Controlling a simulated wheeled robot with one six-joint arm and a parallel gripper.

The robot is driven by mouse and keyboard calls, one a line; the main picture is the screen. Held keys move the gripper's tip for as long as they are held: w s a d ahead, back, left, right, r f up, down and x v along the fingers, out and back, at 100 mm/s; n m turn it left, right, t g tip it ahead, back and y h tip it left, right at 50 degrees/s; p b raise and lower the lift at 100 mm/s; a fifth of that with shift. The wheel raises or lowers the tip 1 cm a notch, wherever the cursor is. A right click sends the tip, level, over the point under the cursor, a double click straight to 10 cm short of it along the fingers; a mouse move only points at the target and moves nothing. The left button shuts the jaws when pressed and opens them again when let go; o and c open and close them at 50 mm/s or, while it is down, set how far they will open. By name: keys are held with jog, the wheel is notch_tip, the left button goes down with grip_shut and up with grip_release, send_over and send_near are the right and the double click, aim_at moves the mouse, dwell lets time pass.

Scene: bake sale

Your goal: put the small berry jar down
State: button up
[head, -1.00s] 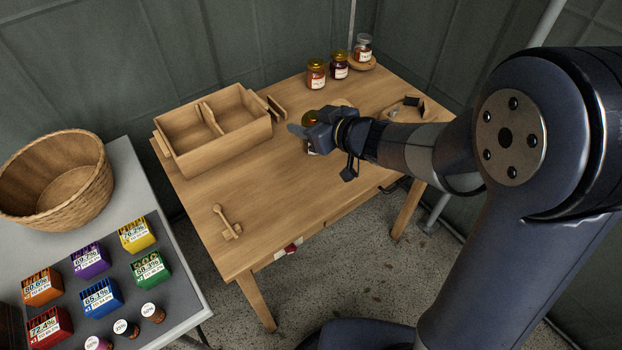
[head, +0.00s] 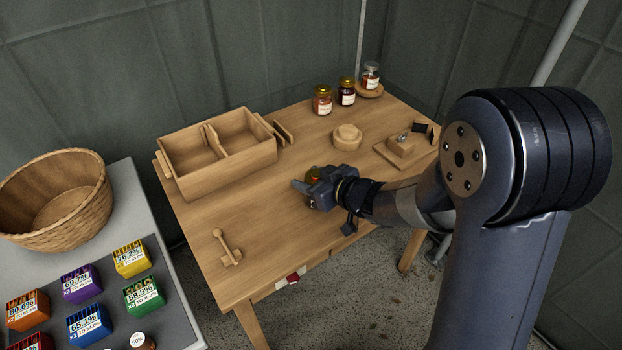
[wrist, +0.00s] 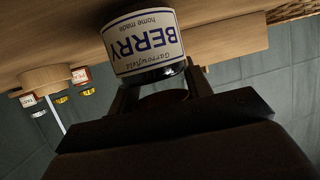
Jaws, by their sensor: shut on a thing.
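The small berry jar (wrist: 145,45) fills the top of the wrist view, upside down, with its white "BERRY" label facing the camera. My gripper (wrist: 160,92) is shut on it. In the head view my gripper (head: 318,187) is over the middle of the wooden table (head: 270,215), and only a bit of the jar's lid (head: 314,172) shows behind it. The rest of the jar is hidden there. I cannot tell whether its base touches the table.
A two-compartment wooden box (head: 226,165) stands left of my gripper. Behind are a round wooden block (head: 346,137), two jars (head: 322,101) (head: 347,92) and another jar on a round stand (head: 369,91). A wooden utensil (head: 228,248) lies front left. Bare tabletop surrounds my gripper.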

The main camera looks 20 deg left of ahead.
jog(key=shift+f, duration=0.1)
jog(key=o, duration=1.2)
jog(key=shift+d+r, duration=0.15)
jog(key=shift+r, duration=0.1)
jog(key=p+v, duration=0.2)
jog(key=v, duration=0.9)
jog(key=shift+s+d, duration=0.25)
